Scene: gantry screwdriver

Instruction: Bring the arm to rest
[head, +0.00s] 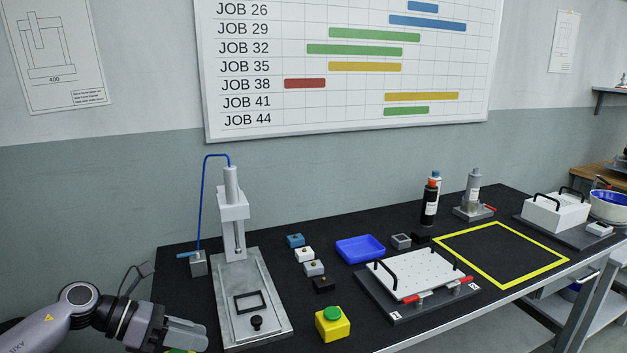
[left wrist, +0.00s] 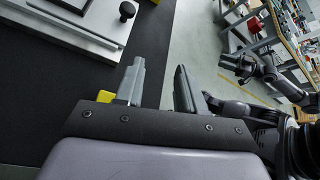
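My left gripper (head: 195,334) is low at the left front of the bench, left of the grey press fixture (head: 262,325). In the left wrist view its two fingers (left wrist: 160,78) stand apart with nothing between them, over the bench's front edge and the floor. A yellow patch (left wrist: 105,96) shows beside the left-hand finger. A dark arm, which looks like my right one, shows at the right of the left wrist view; whether its gripper is open is too small to tell.
A yellow box with a green button (head: 333,324) stands right of the fixture. Small blocks, a blue tray (head: 360,249), a white plate with clamps (head: 415,275), bottles and a yellow-outlined square (head: 500,282) lie along the black bench. Open floor lies in front.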

